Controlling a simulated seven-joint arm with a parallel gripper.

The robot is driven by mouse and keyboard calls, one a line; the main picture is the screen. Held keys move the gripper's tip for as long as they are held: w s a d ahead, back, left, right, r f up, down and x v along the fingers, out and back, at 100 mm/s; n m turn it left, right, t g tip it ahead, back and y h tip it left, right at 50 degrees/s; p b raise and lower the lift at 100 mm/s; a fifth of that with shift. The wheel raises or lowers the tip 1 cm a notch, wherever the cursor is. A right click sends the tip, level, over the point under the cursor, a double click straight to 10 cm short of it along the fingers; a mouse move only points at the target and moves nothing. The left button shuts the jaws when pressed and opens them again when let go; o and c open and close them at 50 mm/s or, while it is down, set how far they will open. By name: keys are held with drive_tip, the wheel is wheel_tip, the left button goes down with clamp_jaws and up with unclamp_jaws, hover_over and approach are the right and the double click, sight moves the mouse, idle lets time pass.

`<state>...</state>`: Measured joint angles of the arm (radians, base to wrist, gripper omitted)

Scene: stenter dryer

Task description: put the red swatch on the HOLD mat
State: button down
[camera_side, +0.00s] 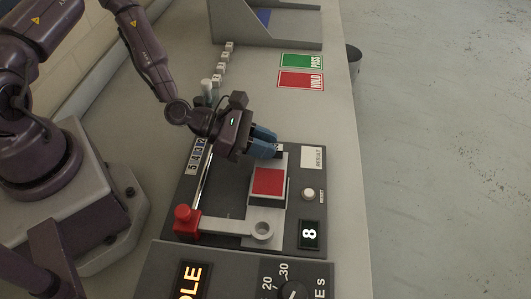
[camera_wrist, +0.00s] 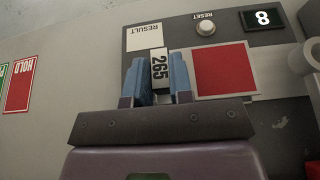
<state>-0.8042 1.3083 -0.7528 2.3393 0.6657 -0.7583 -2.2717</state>
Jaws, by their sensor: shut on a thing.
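The red swatch (camera_side: 268,181) lies flat on a pale plate of the dark test device, and it also shows in the wrist view (camera_wrist: 224,70). My gripper (camera_side: 266,143) is just beyond the swatch's far edge, low over the device. In the wrist view, its blue fingers (camera_wrist: 160,80) are shut on a white tag marked 265 (camera_wrist: 159,68), beside the swatch. I cannot tell whether the tag is joined to the swatch. The red HOLD mat (camera_side: 301,80) lies bare farther back, beside the green PASS mat (camera_side: 302,61). The HOLD mat shows at the wrist view's left (camera_wrist: 18,85).
The device has a red-knobbed lever (camera_side: 186,217) with a grey ringed arm (camera_side: 262,230), a RESET button (camera_side: 308,194) and a display reading 8 (camera_side: 309,234). Several small white blocks (camera_side: 221,68) stand behind my gripper. The table between device and mats is clear.

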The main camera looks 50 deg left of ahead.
wheel_tip(320, 180, up, 6)
drive_tip(key=shift+r, duration=0.15)
drive_tip(key=shift+w+a+r, duration=0.15)
drive_tip(key=shift+r, duration=0.1)
drive_tip(key=w+a+r+n+t+y, duration=0.2)
drive_tip(key=w+a+r+n+y, duration=0.2)
drive_tip(key=a, duration=0.2)
drive_tip(key=w+a+r+n+t+y, duration=0.1)
drive_tip(key=w+a+r+n+y, duration=0.2)
drive_tip(key=a+r+n+y, duration=0.1)
drive_tip(key=shift+w+a+r+n+t+y, duration=0.15)
drive_tip(key=shift+w+a+n+t+y, duration=0.3)
drive_tip(key=shift+a+y, duration=0.45)
drive_tip(key=s+d+f+m+g+h, duration=0.1)
drive_tip(key=s+d+f+m+h, duration=0.1)
drive_tip(key=d+h, duration=0.1)
drive_tip(key=s+d+f+m+g+h, duration=0.1)
drive_tip(key=s+d+f+m+h, duration=0.2)
drive_tip(key=d, duration=0.1)
drive_tip(key=s+d+f+m+g+h, duration=0.1)
drive_tip(key=s+d+f+m+h, duration=0.1)
drive_tip(key=d+f+m+h, duration=0.1)
drive_tip(key=shift+s+d+f, duration=0.1)
drive_tip(key=shift+s+d, duration=0.25)
drive_tip(key=shift+d, duration=0.45)
drive_tip(key=shift+s+d+m+g+h, duration=0.25)
drive_tip(key=shift+s+m+g+h, duration=0.05)
drive_tip(key=shift+m+g+h, duration=0.15)
